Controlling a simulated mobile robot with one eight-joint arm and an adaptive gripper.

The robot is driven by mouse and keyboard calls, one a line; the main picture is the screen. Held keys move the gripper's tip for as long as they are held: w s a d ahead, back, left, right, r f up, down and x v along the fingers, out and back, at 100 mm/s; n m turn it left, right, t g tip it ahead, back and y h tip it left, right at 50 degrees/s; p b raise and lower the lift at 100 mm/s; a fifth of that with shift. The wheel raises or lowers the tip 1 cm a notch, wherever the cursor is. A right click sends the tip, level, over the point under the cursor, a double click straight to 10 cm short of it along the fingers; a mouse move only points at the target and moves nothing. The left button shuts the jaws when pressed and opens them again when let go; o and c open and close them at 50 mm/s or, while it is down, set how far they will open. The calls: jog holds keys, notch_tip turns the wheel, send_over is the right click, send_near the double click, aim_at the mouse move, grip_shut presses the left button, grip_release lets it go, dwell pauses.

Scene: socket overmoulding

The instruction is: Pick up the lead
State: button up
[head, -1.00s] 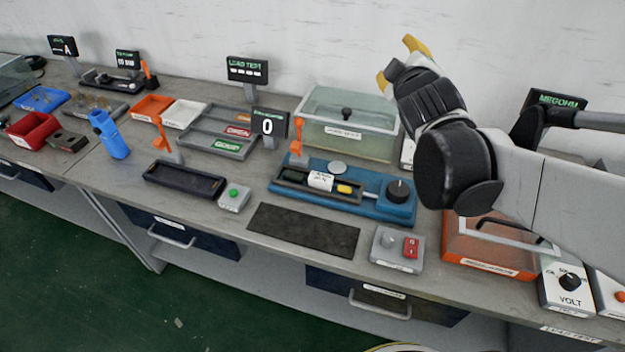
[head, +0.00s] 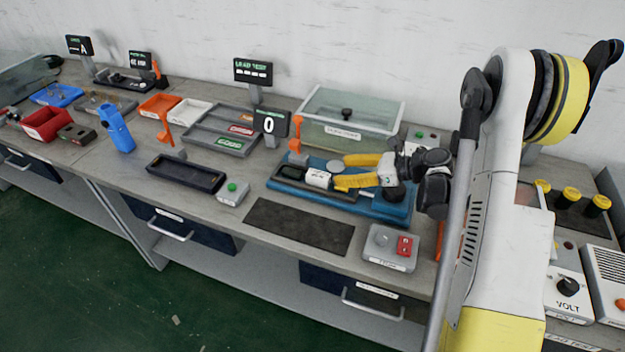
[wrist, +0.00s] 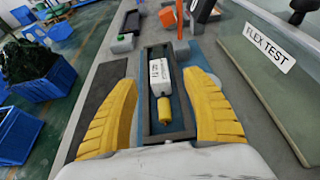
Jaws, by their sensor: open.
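The lead (head: 318,179) lies in a long dark tray on the blue fixture (head: 378,210), its white label facing up. In the wrist view the lead (wrist: 172,76) shows its white labelled part and a yellow end towards me. My gripper (head: 338,172) is open and comes in from the right over the fixture. In the wrist view its yellow fingers stand apart on either side of the tray, with the lead between them. I cannot see either finger touching the lead. In the head view the fingers hide part of the fixture and the lead's yellow end.
A glass flex test tank (head: 350,120) stands behind the fixture, close to the right finger in the wrist view. An orange clamp (head: 297,146) rises at the tray's far left. A black mat (head: 298,229) and a grey switch box (head: 389,247) lie in front.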

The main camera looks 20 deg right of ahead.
aim_at(317, 174)
jog(key=b+x, duration=0.1)
jog(key=x, duration=0.4)
jog(key=shift+a, duration=0.1)
jog(key=b+x, duration=0.1)
jog(key=x, duration=0.1)
jog(key=b+x, duration=0.1)
jog(key=x, duration=0.1)
jog(key=shift+s+a+f+b, duration=0.1)
jog(key=shift+f+b, duration=0.25)
jog(key=shift+f, duration=0.05)
jog(key=shift+w+a+f, duration=0.1)
jog(key=shift+w+a, duration=0.15)
grip_shut()
